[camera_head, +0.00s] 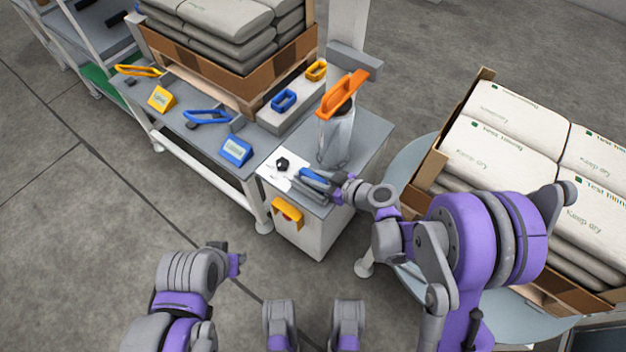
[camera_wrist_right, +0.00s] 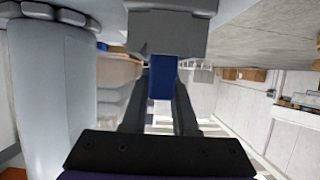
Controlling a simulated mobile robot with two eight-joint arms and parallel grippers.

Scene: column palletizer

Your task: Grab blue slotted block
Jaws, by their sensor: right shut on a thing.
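My right gripper (camera_head: 320,184) is over the front of the grey cabinet top and is shut on a blue block (camera_head: 314,175). In the right wrist view the blue block (camera_wrist_right: 161,78) shows between the two dark fingers (camera_wrist_right: 160,105). Its slot cannot be made out there. Another blue block with an open slot (camera_head: 284,101) lies on a light grey raised box, next to a yellow slotted one (camera_head: 316,71). My left gripper (camera_head: 236,262) is low over the floor, away from the blocks; its fingers are too small to read.
Blue (camera_head: 236,150) and yellow (camera_head: 161,98) signs stand on the bench. Stacked sacks (camera_head: 500,150) fill the right.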

